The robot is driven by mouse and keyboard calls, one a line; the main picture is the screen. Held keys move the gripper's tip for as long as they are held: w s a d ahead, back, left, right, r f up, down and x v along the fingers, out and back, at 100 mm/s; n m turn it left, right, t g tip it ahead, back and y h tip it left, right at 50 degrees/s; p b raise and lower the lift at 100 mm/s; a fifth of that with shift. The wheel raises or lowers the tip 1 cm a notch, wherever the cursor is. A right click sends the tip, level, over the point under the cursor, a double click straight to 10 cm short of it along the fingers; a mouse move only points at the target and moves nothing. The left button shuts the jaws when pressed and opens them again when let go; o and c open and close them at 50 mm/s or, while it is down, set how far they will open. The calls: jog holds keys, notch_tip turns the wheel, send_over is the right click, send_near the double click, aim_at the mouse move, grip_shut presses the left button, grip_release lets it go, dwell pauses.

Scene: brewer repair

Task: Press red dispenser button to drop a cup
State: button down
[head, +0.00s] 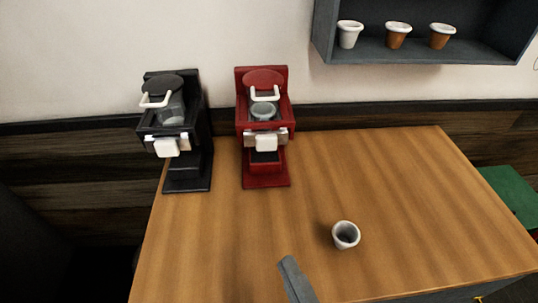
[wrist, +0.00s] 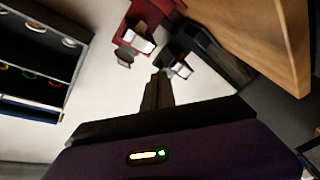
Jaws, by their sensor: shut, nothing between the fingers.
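My gripper shows in the wrist view (wrist: 159,76), its dark fingers together with nothing held. It is in open air, with the brewers beyond its tips. A small red ring-like mark (wrist: 54,84) is on a dark unit (wrist: 28,50) at the left of that view, beside a green and a yellow one. I cannot tell whether this is the red dispenser button. It is well apart from my fingers. A white cup (head: 345,236) stands upright on the wooden table (head: 400,180) in the head view.
A red brewer (head: 264,178) and a black brewer (head: 187,180) stand at the table's back left. A grey wall shelf (head: 420,53) holds a white cup (head: 348,36) and two brown cups. A green surface (head: 508,192) is at the right.

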aim_at(268, 144)
jog(key=w+a+r+n+h, duration=0.1)
jog(key=w+a+r+n, duration=0.2)
jog(key=n, duration=0.4)
jog(key=w+a+r+n, duration=0.2)
jog(key=w+a+n, duration=0.1)
jog(key=w+n, duration=0.25)
jog(key=shift+w+d+f+n+h, duration=0.25)
jog(key=shift+d+n+h, duration=0.5)
jog(key=shift+n, duration=0.9)
jog(key=shift+w+d+f+n+h, duration=0.1)
jog(key=shift+d+f+n+h, duration=0.2)
jog(key=shift+d+n+h, duration=0.95)
jog(key=shift+w+d+f+n+h, duration=0.15)
jog(key=shift+f+n+h, duration=0.2)
jog(key=shift+n, duration=1.7)
jog(key=w+p, duration=0.1)
jog(key=w, duration=1.3)
jog(key=shift+p, duration=0.3)
jog(key=shift+w+r+p, duration=0.15)
jog(key=shift+w+p, duration=0.6)
jog(key=shift+w, duration=1.15)
